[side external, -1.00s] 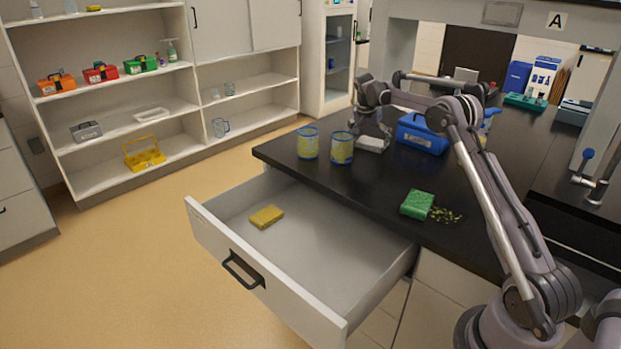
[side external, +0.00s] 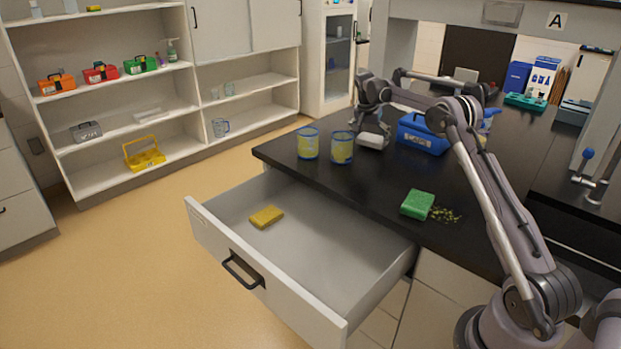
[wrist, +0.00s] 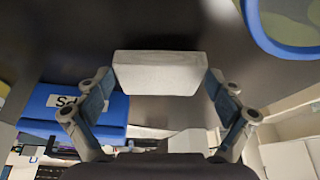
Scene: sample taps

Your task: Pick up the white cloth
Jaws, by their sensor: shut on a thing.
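The white cloth (wrist: 158,73) is a pale, block-shaped piece in the middle of the wrist view. My gripper (wrist: 158,85) has one finger against each side of it and is shut on it. In the side external view the white cloth (side external: 371,140) shows under my gripper (side external: 374,127), at the far part of the black counter. It looks at or just above the counter top; I cannot tell whether it touches.
Two yellow jars with blue rims (side external: 308,143) (side external: 341,148) stand left of my gripper. A blue box (side external: 422,134) stands close on the right. The open drawer (side external: 310,262) holds a yellow sponge (side external: 266,217).

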